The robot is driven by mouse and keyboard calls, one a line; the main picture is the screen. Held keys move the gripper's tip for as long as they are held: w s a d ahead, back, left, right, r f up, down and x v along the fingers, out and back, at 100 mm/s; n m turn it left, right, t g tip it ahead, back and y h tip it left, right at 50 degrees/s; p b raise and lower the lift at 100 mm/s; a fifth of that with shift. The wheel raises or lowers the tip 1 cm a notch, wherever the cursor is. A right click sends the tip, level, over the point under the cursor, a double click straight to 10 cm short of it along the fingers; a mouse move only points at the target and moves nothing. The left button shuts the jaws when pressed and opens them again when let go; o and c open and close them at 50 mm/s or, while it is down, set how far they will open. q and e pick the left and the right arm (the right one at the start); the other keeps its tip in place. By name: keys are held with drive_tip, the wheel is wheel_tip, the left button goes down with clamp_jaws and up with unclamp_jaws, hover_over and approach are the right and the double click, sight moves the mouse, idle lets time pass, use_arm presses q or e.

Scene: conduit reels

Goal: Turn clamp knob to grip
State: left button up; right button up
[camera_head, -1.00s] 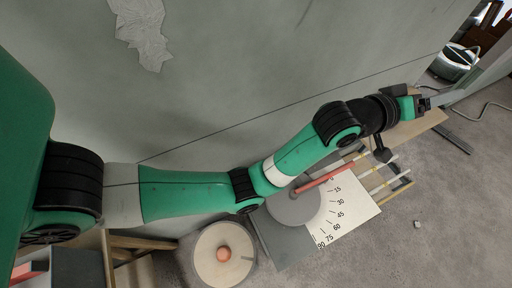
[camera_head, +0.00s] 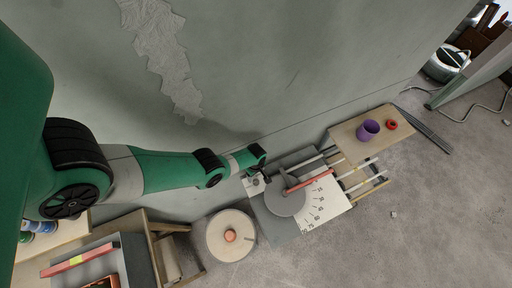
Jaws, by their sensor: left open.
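My left arm comes in from the left, and its gripper (camera_head: 264,177) is at the upper left corner of the bending station. It is small and seen from above, close to a white patch with dark parts on the plate; I cannot tell whether it touches anything. The clamp knob cannot be made out for certain and may be hidden under the gripper. The station has a grey disc (camera_head: 283,198), a red lever (camera_head: 309,179) pointing right, and a white angle scale (camera_head: 322,204). My right gripper is not in view.
A wooden reel (camera_head: 218,248) with an orange hub lies below the station. A wooden board (camera_head: 350,143) at the right bears a purple cup (camera_head: 368,131) and a red ring (camera_head: 391,125). A wall runs along the top. Open floor lies at the lower right.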

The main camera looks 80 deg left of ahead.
sight(256, 181)
use_arm(q)
wheel_tip(256, 181, down, 12)
drive_tip(key=b, duration=1.1)
drive_tip(key=shift+r, duration=0.25)
drive_tip(key=shift+r, duration=0.1)
drive_tip(key=shift+c, duration=0.2)
clamp_jaws()
